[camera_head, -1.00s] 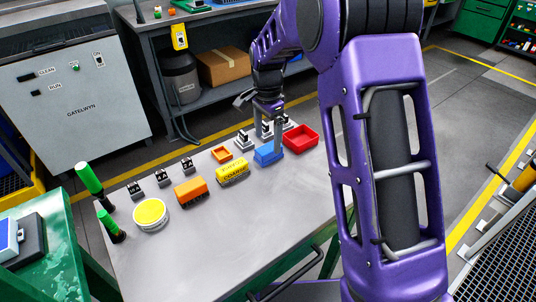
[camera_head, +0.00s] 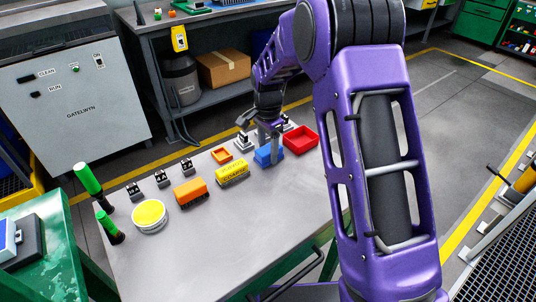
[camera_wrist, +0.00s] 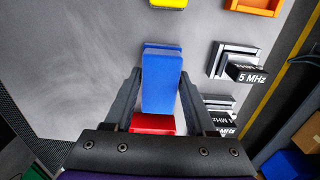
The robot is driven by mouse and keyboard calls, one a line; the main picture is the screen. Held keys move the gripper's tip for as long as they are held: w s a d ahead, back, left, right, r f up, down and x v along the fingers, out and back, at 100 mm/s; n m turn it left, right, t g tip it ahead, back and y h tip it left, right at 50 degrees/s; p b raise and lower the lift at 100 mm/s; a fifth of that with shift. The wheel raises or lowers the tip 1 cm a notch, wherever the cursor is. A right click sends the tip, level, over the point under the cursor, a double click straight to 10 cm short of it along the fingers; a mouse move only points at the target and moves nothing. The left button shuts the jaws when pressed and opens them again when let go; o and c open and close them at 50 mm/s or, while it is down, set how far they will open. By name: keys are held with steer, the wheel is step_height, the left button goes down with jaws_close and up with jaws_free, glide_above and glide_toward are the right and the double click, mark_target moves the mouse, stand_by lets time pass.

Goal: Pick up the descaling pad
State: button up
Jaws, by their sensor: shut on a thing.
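The pad is most likely the blue block (camera_head: 263,157) on the right part of the grey bench; I see no label on it. In the wrist view the blue block (camera_wrist: 161,80) stands between my two fingers, which press on its sides. My gripper (camera_head: 275,152) is shut on it from above. A blue edge shows behind the block's far end in the wrist view; I cannot tell if it is part of the block. The block looks low at the bench top, and its underside is hidden.
An orange block (camera_head: 190,192), a round yellow-topped tin (camera_head: 149,215) and an orange tray (camera_head: 221,155) are farther left. Small marked blocks line the back edge. The bench front is clear.

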mark_target(268, 149)
jaws_close()
step_height(268, 149, up, 10)
steer(key=shift+r+p, duration=0.1)
steer(key=shift+p, duration=0.45)
